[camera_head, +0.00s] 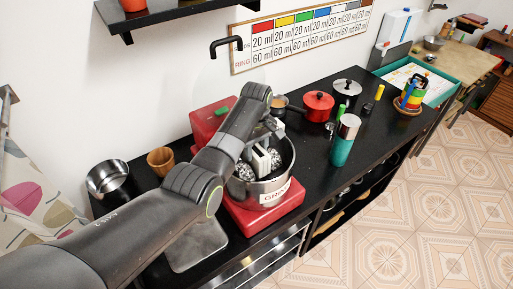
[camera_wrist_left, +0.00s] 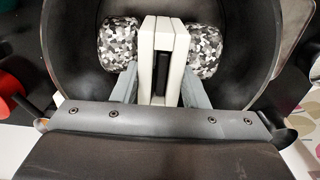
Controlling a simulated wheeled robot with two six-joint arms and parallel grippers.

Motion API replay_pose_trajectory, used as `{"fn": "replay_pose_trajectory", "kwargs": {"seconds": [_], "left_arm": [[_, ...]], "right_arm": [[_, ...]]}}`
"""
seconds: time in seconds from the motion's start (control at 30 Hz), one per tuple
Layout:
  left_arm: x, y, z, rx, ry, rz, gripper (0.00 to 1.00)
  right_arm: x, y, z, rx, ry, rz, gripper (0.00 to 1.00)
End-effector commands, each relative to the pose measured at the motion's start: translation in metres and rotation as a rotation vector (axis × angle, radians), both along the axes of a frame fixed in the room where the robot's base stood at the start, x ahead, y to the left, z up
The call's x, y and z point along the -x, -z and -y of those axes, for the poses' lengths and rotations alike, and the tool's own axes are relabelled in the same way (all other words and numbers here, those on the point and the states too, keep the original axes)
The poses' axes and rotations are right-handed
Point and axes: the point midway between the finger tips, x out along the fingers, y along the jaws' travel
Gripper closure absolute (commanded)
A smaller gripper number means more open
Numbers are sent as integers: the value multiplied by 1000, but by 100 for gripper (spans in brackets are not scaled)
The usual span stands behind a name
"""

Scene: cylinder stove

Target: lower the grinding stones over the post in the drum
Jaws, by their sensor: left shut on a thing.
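The grinding stones (camera_wrist_left: 118,46) are two rounded rollers in black, white and grey speckle, with a white block (camera_wrist_left: 164,38) between them. My left gripper (camera_wrist_left: 161,82) is shut on that white block, one grey finger on each side. In the head view the stones (camera_head: 246,171) are inside the mouth of the steel drum (camera_head: 274,184), which sits on a red base (camera_head: 262,217). The drum's grey inner wall (camera_wrist_left: 72,40) surrounds the stones in the wrist view. I cannot make out the post, nor whether the stones are around it. My right gripper is not in view.
On the black counter (camera_head: 300,150), a steel pot (camera_head: 108,180) and a brown cup (camera_head: 160,160) stand left of the drum. A teal and silver bottle (camera_head: 344,141) stands to its right. A red pot (camera_head: 318,105) and a steel pot (camera_head: 347,91) are farther back.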

Motion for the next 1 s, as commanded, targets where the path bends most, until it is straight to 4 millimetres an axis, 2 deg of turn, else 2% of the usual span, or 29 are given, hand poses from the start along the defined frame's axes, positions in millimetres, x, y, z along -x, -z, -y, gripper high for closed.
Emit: {"fn": "replay_pose_trajectory", "kwargs": {"seconds": [0.93,0.97,1.0], "left_arm": [[-2,24,1,1,1,7,100],[-2,23,1,2,1,8,56],[-2,22,1,1,1,7,51]], "right_arm": [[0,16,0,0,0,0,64],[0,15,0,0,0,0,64],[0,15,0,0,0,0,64]]}}
